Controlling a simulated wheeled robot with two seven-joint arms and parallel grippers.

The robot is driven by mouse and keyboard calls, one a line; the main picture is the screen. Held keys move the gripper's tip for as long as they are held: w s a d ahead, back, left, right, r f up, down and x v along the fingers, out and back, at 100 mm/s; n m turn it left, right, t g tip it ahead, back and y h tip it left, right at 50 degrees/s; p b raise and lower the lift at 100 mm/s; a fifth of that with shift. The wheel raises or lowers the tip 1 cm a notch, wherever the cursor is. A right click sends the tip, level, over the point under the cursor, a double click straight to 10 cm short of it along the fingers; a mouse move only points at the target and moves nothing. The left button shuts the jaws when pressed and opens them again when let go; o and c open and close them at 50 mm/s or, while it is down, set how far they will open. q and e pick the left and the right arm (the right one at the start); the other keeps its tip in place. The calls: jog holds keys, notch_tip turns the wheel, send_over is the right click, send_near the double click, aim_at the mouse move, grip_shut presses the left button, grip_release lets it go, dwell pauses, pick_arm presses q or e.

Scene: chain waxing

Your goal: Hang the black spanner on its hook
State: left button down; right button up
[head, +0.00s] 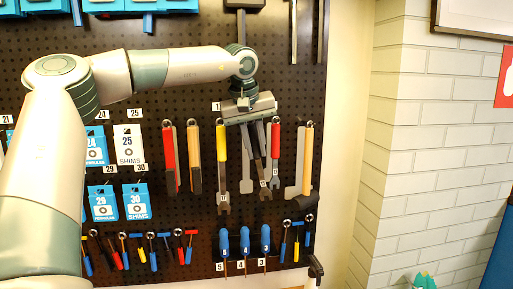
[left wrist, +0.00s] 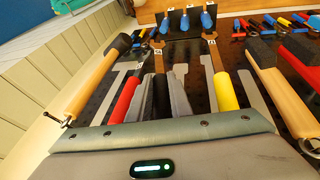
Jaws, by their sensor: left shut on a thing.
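The black spanner (head: 260,165) hangs down in front of the pegboard, slightly tilted, its metal end lowest. My left gripper (head: 255,140) is shut on its upper handle. A grey spanner outline (head: 246,172) on the board lies just left of it in the head view. In the left wrist view the black handle (left wrist: 161,92) runs out from the gripper beside the grey outline (left wrist: 181,102). The spanner's hook is hidden behind my gripper, and I cannot tell whether the spanner touches it. My right gripper is not in view.
A yellow-handled spanner (head: 221,150) hangs to the left and a red-handled one (head: 275,143) close to the right. Wooden-handled tools (head: 194,155) hang further out. Blue screwdrivers (head: 245,241) hang below. A brick wall (head: 440,130) stands right of the board.

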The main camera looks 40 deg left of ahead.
pick_arm(q)
jog(key=shift+w+a, duration=0.15)
jog(key=shift+a, duration=0.05)
jog(key=shift+s+a+f+g+y, duration=0.1)
jog(key=shift+s+a+g+y, duration=0.35)
jog(key=shift+g+y, duration=0.35)
jog(key=shift+a+m, duration=0.2)
jog(key=shift+m, duration=0.1)
jog(key=c, duration=1.5)
grip_release()
jog(key=shift+s, duration=0.1)
jog(key=shift+c, duration=0.2)
jog(key=shift+d, duration=0.1)
jog(key=v, duration=0.8)
jog(key=shift+d+r, duration=0.2)
jog(key=shift+r, duration=0.15)
